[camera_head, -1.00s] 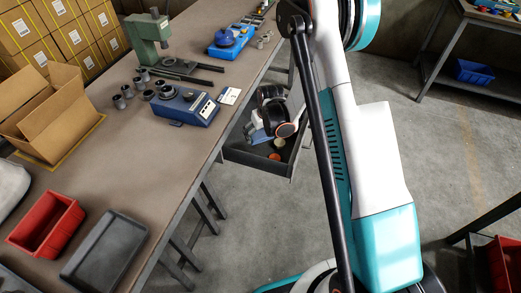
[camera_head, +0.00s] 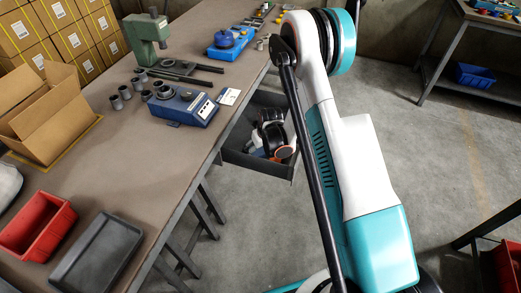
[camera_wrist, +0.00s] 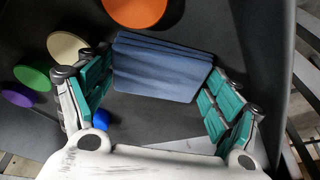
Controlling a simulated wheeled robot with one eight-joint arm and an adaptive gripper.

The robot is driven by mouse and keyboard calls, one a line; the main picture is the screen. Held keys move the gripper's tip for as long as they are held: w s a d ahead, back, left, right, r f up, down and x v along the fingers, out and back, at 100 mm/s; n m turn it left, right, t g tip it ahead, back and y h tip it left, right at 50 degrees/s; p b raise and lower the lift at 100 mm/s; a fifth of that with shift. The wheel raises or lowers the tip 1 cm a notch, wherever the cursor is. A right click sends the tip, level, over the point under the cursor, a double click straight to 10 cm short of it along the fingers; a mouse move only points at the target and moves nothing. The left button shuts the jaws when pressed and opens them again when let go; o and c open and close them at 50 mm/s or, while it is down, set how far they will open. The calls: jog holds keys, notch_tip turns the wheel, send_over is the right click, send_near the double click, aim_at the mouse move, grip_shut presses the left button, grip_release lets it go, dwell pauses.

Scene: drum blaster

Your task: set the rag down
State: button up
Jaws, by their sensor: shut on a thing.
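The rag (camera_wrist: 162,68) is a folded dark blue cloth in the wrist view. My gripper (camera_wrist: 158,78) is shut on it, with teal-padded fingers at its left and right sides. The rag is over or inside a dark open drawer (camera_head: 247,163) under the workbench. Whether the rag touches the drawer floor I cannot tell. In the head view my gripper (camera_head: 262,149) is at the drawer, and my wrist hides most of the rag.
Orange (camera_wrist: 135,10), cream (camera_wrist: 66,47), green (camera_wrist: 31,77), purple (camera_wrist: 17,96) and blue (camera_wrist: 100,119) round pieces lie around the rag in the drawer. The workbench (camera_head: 140,190) is to the left. Open floor (camera_head: 245,235) is to the right.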

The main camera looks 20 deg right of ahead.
jog(key=o, duration=0.6)
jog(key=shift+f, duration=0.1)
jog(key=shift+o, duration=0.2)
jog(key=s+r+t+p, duration=0.1)
jog(key=s+r, duration=0.3)
jog(key=r, duration=0.8)
jog(key=s+r+p, duration=0.2)
jog(key=s+r, duration=0.3)
jog(key=r, duration=0.7)
jog(key=s+r+t+p, duration=0.1)
jog(key=s+r, duration=0.3)
jog(key=r, duration=0.8)
jog(key=s+r+m+t, duration=0.1)
jog(key=s+r, duration=0.3)
jog(key=s, duration=0.5)
jog(key=s+r, duration=0.4)
jog(key=s, duration=0.5)
jog(key=shift+s+a+r+m+t+h, duration=0.15)
jog(key=shift+s+a+m+t+h, duration=0.15)
jog(key=shift+a+m+t, duration=0.1)
